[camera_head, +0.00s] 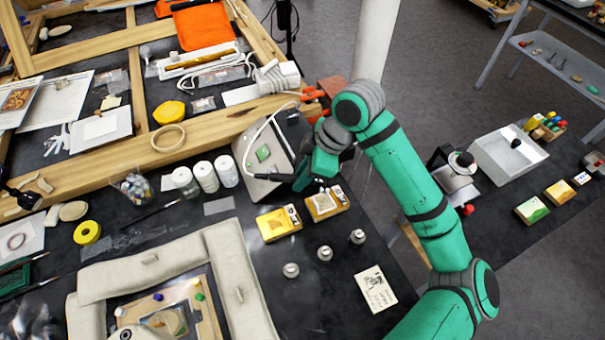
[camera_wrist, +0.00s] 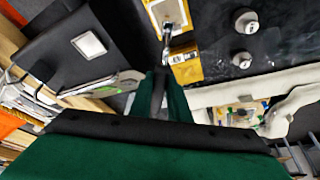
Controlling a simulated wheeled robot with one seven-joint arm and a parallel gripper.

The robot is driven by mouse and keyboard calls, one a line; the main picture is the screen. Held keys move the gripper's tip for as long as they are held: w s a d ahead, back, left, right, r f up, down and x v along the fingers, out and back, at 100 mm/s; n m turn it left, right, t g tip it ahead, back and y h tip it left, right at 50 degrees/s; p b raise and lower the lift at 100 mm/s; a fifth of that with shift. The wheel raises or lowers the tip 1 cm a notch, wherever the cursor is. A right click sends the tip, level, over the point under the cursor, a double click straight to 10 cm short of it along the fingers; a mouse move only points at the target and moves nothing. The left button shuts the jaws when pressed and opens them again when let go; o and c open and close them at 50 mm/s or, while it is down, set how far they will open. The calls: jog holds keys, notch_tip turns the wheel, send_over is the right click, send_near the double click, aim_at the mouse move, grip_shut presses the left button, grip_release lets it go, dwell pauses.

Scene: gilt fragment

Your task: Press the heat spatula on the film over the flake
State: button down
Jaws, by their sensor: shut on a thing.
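My gripper (camera_wrist: 160,88) is shut on the heat spatula (camera_wrist: 167,44), with its dark handle between the jaws and its thin metal end pointing away. In the head view my gripper (camera_head: 306,180) is beside the grey control box, above the table near two small yellow-edged boxes. The framed panel (camera_head: 208,318) lies at the bottom left inside pale padded weights, well away from the gripper. It also shows in the wrist view (camera_wrist: 240,113). The flake and the film over it are too small to tell apart.
The grey control box (camera_head: 256,160) stands close to my gripper. Yellow-edged boxes (camera_head: 279,224) and several small weights (camera_head: 325,253) lie between gripper and panel. Padded weights (camera_head: 150,268) ring the panel. White jars (camera_head: 206,177) stand to the left. A card (camera_head: 375,290) lies near the right edge.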

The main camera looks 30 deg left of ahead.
jog(key=shift+d+f, duration=0.1)
jog(key=shift+f, duration=2.7)
jog(key=shift+f, duration=0.2)
dwell(1.5)
dwell(1.8)
jog(key=shift+r, duration=2.5)
